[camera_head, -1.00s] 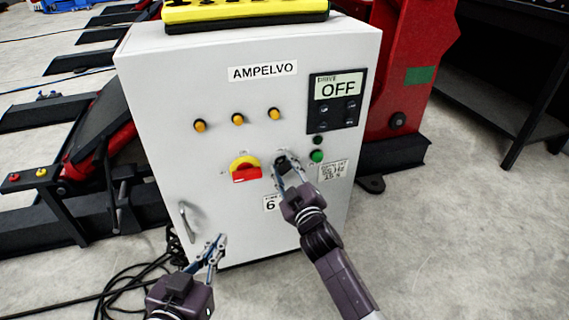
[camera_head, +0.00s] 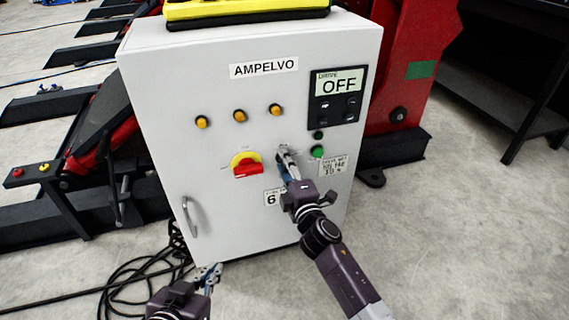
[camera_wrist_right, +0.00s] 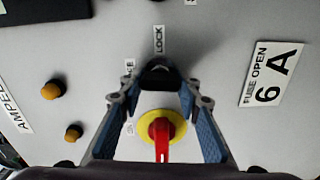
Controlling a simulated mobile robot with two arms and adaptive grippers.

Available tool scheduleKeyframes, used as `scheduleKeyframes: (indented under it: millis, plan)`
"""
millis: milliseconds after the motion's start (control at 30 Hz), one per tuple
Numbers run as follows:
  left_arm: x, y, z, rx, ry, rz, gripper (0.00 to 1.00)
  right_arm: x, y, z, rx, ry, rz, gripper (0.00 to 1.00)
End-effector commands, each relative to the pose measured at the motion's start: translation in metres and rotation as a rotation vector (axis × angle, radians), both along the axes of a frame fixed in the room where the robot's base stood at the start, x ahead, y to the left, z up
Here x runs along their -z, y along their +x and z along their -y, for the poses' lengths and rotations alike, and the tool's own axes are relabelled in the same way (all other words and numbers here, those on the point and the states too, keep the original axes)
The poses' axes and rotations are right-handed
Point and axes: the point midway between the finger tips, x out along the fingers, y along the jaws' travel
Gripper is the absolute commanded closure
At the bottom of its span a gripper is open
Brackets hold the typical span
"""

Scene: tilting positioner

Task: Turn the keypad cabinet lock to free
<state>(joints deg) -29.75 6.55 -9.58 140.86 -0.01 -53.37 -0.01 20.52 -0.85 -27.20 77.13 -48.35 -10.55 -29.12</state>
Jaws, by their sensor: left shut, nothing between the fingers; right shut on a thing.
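The lock (camera_wrist_right: 158,76) is a small dark knob on the front of the light grey cabinet (camera_head: 155,110). In the right wrist view it lies between my fingertips, with a LOCK label (camera_wrist_right: 158,39) beside it and a partly covered label at its left. My right gripper (camera_head: 287,153) is shut on the knob and hides it in the head view. My left gripper (camera_head: 210,272) is shut and empty, low in front of the cabinet's lower edge. The keypad panel (camera_head: 338,96) at the cabinet's upper right has a display reading DRIVE OFF.
A red rotary switch on a yellow disc (camera_head: 245,158) sits just left of the lock. A green button (camera_head: 318,151) is close at its right. A door handle (camera_head: 189,216) sticks out at lower left. Black cables (camera_head: 135,275) lie on the floor left of the cabinet.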

Motion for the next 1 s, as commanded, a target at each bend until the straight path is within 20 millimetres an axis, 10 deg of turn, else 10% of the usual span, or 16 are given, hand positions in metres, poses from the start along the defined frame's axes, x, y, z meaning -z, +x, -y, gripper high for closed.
scheduleKeyframes:
  millis: [733, 767, 1000]
  plan:
    - [0.0026, -0.0019, -0.0011, -0.002, 0.002, -0.013, 1.0, 0.0014, -0.0004, -0.0006, -0.001, -0.092, 0.028, 0.93]
    - [0.0025, -0.0019, -0.0011, -0.002, 0.002, -0.013, 1.0, 0.0014, -0.0004, -0.0006, -0.001, -0.092, 0.028, 0.68]
    - [0.0023, -0.0019, -0.0011, -0.002, 0.002, -0.012, 1.0, 0.0011, -0.0002, -0.0003, -0.001, -0.09, 0.028, 0.51]
